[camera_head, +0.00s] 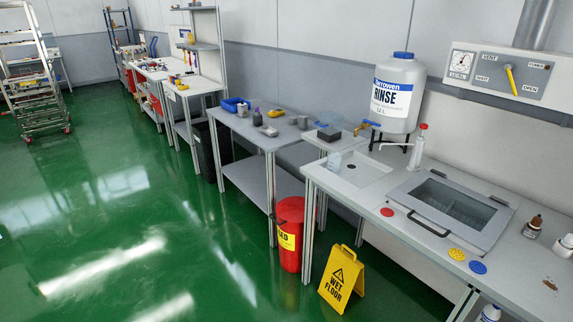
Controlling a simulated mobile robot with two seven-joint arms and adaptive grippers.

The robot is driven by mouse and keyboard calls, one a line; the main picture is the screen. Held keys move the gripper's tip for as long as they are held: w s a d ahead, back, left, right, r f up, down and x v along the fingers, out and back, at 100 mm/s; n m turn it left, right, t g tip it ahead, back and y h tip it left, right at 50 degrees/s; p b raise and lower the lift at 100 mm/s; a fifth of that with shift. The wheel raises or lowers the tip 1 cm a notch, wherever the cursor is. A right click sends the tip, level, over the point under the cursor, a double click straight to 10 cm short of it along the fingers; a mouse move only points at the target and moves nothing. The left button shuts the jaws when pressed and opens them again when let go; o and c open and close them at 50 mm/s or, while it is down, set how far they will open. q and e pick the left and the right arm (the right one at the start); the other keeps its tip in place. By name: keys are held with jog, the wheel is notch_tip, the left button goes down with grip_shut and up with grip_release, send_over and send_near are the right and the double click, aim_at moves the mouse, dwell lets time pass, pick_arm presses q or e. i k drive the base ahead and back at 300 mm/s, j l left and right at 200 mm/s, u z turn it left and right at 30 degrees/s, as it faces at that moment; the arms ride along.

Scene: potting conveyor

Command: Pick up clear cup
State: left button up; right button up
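A small clear, pale-bluish vessel that looks like the clear cup (334,161) stands at the left edge of the shallow sink tray (377,167), on the bench with the rinse tank. It is small in the picture, so its contents cannot be told. Neither of my grippers is in view, and nothing is seen touching the cup.
The white rinse tank (399,88) with its tap stands behind the sink. A red-topped dispenser (419,147) and a lidded basin (452,203) are to the right. A yellow wet-floor sign (342,280) and red bin (289,245) stand before the benches. Green floor at left is open.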

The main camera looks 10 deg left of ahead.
aim_at(334, 161)
jog(key=i+j+z, duration=0.2)
jog(key=i, duration=0.4)
jog(key=i+j+z, duration=0.25)
jog(key=i+j, duration=0.3)
